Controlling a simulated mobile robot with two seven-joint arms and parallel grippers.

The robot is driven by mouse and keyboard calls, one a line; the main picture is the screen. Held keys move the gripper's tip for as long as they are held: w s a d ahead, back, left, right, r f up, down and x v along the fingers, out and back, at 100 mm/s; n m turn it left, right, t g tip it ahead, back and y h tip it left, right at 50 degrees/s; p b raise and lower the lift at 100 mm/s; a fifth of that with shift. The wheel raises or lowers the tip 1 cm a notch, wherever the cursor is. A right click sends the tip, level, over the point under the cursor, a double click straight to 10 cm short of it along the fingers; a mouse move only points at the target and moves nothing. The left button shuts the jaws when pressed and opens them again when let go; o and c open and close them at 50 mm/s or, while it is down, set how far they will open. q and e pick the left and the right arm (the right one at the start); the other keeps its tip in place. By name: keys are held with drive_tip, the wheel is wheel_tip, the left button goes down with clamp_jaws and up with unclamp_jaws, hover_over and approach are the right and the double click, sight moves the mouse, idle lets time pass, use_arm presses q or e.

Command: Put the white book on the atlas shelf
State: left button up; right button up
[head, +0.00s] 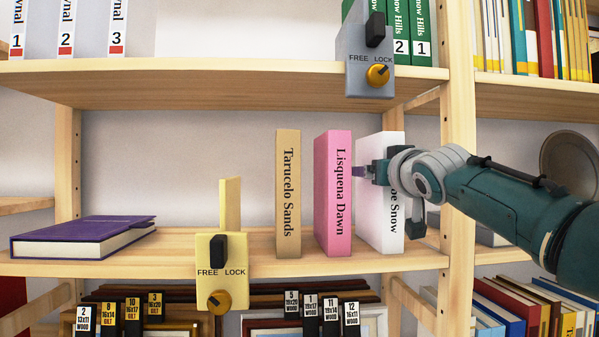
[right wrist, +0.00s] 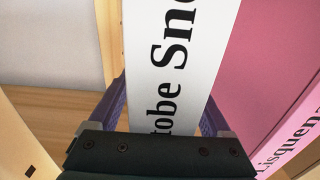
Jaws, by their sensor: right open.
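The white book (head: 370,225), its spine partly reading "Snow", stands upright on the middle shelf (head: 180,266), right of a pink book. My right gripper (head: 378,173) is in front of it and covers part of its spine. In the right wrist view the white book (right wrist: 170,50) lies between the two purple-padded fingers of my right gripper (right wrist: 165,95). The gripper is open, one finger on each side of the book; I cannot tell whether they touch it. No shelf label reading "atlas" shows. My left gripper is not in view.
The pink book "Lisquena Dawn" (head: 332,220) and tan "Tarucelo Sands" (head: 287,200) stand beside the white book; the pink one is close to a finger in the wrist view (right wrist: 270,60). A yellow FREE/LOCK bookend (head: 211,260) and flat purple book (head: 75,235) are left. A wooden upright (head: 459,150) is right.

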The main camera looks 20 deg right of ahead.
drive_tip(key=b+v, duration=0.4)
drive_tip(key=v, duration=0.6)
idle(0.4)
